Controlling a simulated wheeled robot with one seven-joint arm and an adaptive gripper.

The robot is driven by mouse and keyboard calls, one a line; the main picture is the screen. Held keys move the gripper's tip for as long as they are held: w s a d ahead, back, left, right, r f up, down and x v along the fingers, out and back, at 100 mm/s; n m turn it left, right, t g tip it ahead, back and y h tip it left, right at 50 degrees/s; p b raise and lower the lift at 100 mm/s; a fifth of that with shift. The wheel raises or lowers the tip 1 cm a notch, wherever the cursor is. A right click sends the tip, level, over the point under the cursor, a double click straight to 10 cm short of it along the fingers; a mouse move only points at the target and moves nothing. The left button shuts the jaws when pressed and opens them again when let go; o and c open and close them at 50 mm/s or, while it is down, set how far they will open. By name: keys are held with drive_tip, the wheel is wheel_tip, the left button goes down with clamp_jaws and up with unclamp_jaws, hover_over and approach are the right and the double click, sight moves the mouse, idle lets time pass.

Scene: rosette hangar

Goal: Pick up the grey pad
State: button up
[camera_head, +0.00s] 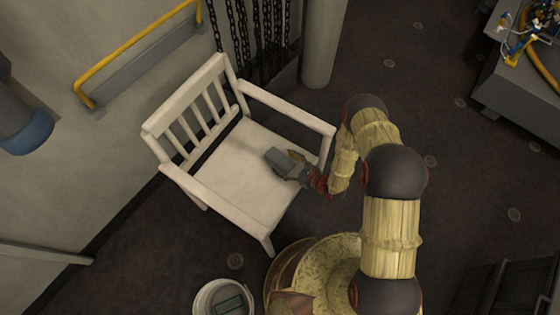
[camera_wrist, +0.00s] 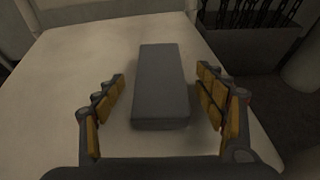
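The grey pad (camera_wrist: 161,88) is a flat grey block on the seat of a white armchair (camera_head: 225,186). In the head view the pad (camera_head: 279,163) is near the seat's right side. In the wrist view a gap shows between each finger and the pad, so the fingers are open. The gripper (camera_head: 298,166) also shows in the head view, reaching over the seat from the right, partly hiding the pad's near end.
The chair has a slatted back (camera_head: 190,115) and an armrest (camera_head: 290,107) close to my arm. A yellow rail (camera_head: 140,35) runs along the wall. A white round container (camera_head: 208,299) stands on the floor below the chair. A grey bench (camera_head: 515,85) is at upper right.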

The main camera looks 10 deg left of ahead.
sight(284, 164)
drive_tip(key=shift+c, duration=1.3)
drive_tip(key=c, duration=0.9)
drive_tip(key=shift+r, duration=0.15)
drive_tip(key=shift+r, duration=0.2)
drive_tip(key=r+p, duration=0.2)
drive_tip(key=r, duration=0.1)
drive_tip(key=shift+s+a+r, duration=0.2)
drive_tip(key=s+a+r+p, duration=0.5)
drive_tip(key=s+a+r, duration=0.4)
drive_tip(key=a, duration=0.1)
